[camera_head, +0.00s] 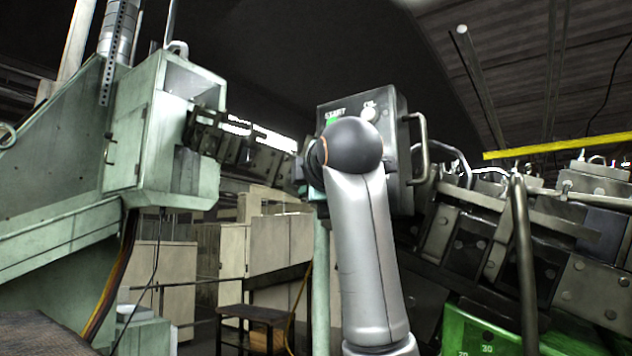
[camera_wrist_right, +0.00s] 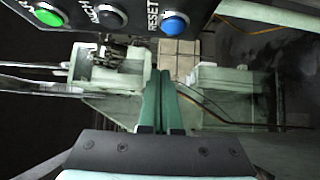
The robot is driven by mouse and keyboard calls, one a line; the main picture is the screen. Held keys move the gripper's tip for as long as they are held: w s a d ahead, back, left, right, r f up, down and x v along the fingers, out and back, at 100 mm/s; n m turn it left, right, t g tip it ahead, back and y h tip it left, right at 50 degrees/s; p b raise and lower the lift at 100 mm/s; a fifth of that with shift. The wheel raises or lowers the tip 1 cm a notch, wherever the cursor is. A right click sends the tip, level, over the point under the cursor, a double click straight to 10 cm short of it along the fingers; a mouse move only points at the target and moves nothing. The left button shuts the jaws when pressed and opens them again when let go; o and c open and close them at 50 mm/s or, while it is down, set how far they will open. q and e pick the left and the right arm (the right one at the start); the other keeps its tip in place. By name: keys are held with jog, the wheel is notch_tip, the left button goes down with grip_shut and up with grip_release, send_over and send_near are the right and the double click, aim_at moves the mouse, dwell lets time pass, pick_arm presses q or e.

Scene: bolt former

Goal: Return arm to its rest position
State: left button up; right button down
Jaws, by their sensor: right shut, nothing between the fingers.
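My right arm (camera_head: 362,255) rises from the bottom of the head view, its dark rounded joint in front of the control box (camera_head: 388,112). My right gripper (camera_head: 311,176) is mostly hidden behind that joint, at the box's lower left. In the right wrist view the green fingers (camera_wrist_right: 162,82) are together and empty, pointing toward the area just below the button panel. The panel shows a green button (camera_wrist_right: 47,17), a black button (camera_wrist_right: 111,16) and a blue button (camera_wrist_right: 175,25) marked RESET. I cannot tell the exact gap to the box. My left gripper is not in view.
A pale green machine (camera_head: 160,125) stands at the left. Dark machinery (camera_head: 500,235) and a yellow bar (camera_head: 560,146) are at the right. A metal handle (camera_head: 422,145) sticks out from the box's right side. A dark chair (camera_head: 255,315) stands low in the middle.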

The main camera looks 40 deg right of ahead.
jog(key=b+v, duration=0.2)
jog(key=v, duration=0.7)
jog(key=shift+a+b, duration=0.3)
jog(key=shift+a, duration=0.1)
jog(key=shift+s, duration=0.15)
